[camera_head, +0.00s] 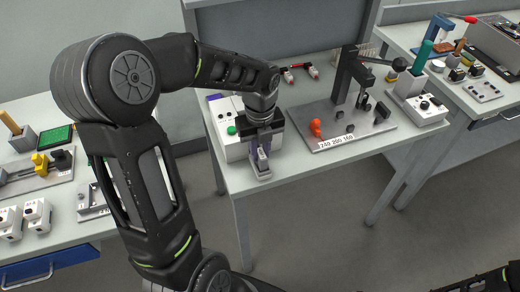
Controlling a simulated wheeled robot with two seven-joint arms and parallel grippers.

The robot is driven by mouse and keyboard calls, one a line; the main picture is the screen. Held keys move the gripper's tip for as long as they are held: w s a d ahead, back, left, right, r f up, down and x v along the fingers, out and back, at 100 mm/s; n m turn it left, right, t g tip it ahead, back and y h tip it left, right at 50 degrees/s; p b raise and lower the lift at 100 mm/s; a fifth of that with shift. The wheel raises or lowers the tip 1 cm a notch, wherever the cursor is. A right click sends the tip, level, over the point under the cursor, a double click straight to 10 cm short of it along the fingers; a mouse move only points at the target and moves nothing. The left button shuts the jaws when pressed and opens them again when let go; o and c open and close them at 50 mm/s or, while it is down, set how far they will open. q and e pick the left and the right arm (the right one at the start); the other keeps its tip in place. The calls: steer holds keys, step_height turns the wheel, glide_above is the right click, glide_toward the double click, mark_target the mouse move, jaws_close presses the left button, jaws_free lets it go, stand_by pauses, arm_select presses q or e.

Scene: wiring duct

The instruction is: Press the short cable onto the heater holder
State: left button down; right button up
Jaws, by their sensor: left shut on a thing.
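My left gripper (262,165) points down at the front left of the middle table. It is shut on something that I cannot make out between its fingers. A white box (232,132) with a green button stands just left of and behind it, partly hidden by the gripper. I cannot pick out the heater holder or the short cable with certainty. My right gripper is out of view; only a bit of my right arm shows at the lower right corner.
A grey plate (380,128) with a dark upright press (350,75), an orange knob (315,128) and a "240 200 160" label stands right of the gripper. A white control box (418,105) is further right. Side tables at left and right hold other fixtures.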

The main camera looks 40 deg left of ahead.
arm_select(q)
steer(key=shift+f, duration=0.5)
steer(key=c, duration=1.2)
jaws_free()
step_height(320, 180, up, 8)
steer(key=shift+f+b, duration=0.1)
steer(key=shift+b, duration=0.45)
